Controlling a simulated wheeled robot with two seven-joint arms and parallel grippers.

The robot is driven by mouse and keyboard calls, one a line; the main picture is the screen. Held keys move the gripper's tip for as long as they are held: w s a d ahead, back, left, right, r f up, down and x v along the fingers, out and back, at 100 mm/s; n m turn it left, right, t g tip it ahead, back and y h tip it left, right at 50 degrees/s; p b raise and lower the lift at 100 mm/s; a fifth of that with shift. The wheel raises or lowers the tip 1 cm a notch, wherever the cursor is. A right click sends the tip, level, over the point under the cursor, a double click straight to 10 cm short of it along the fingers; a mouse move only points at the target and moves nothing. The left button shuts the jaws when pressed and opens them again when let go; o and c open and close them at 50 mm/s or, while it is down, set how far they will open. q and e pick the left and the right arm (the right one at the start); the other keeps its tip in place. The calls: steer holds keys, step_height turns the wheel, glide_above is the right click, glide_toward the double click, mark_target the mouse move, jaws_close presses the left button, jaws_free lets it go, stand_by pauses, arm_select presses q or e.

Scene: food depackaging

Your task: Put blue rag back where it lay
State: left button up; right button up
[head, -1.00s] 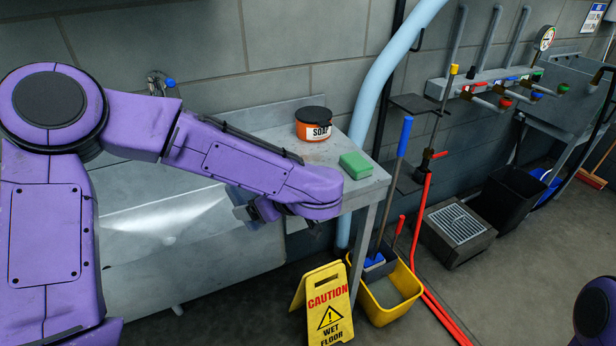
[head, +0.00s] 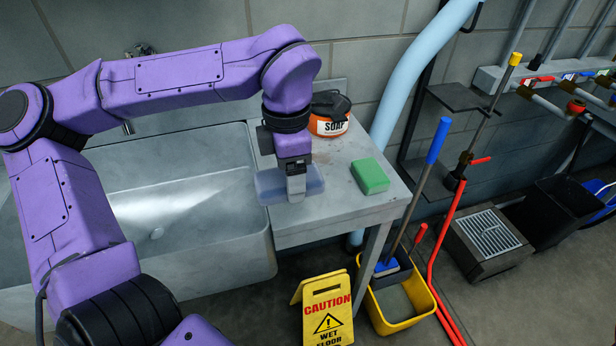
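A pale blue, flat piece, which I take to be the blue rag (head: 268,187), is at the left front part of the steel counter (head: 335,212), beside the sink. My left gripper (head: 296,188) points down at it from above, and its fingers appear closed on the piece. The fingers hide its middle, and I cannot tell whether it rests on the counter or hangs just above it. My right gripper is out of view.
A green sponge (head: 370,176) lies to the right on the counter. An orange soap tub (head: 328,118) stands behind my gripper, partly hidden. The sink (head: 190,215) is on the left. A yellow caution sign (head: 328,312) and mop bucket (head: 400,305) stand on the floor.

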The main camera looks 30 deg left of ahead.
arm_select(q)
steer(key=w+f, duration=0.2)
steer(key=w+a+f, duration=0.1)
steer(key=w+f, duration=0.1)
steer(key=w, duration=0.1)
steer(key=w+a+f+p, duration=0.1)
steer(key=w+f, duration=0.1)
steer(key=f, duration=0.1)
steer(key=shift+w+a, duration=0.2)
steer(key=shift+w, duration=0.05)
steer(key=f, duration=0.3)
steer(key=shift+s, duration=0.3)
steer(key=shift+w+f, duration=0.1)
steer(key=shift+c, duration=0.5)
steer(key=o, duration=1.2)
steer(key=shift+w+f, duration=0.1)
step_height(320, 180, up, 12)
